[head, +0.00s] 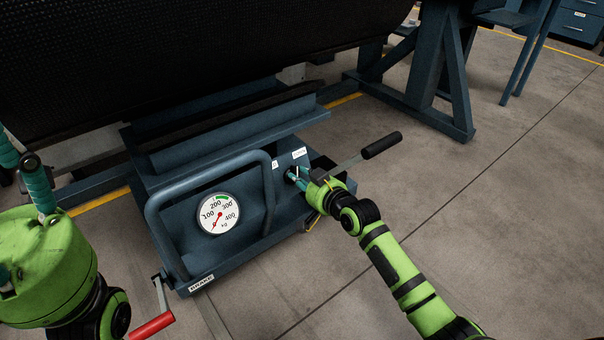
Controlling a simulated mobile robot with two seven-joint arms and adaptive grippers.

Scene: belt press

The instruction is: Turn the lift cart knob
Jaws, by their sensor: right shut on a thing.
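The blue lift cart (240,235) stands low in the middle, with a round white dial gauge (219,214) and a bent tube handle (155,222) on its front. My right gripper (292,177) is at the right end of the cart's front panel, below small white labels. It is shut on the small dark knob (291,173) there, which the fingers mostly hide.
A lever with a black grip (381,145) sticks out to the right of the cart, close to my right gripper. A red-handled brake lever (152,326) is at the lower left. A large dark belt roll (180,65) hangs above. Blue steel legs (440,75) stand behind; the floor at right is clear.

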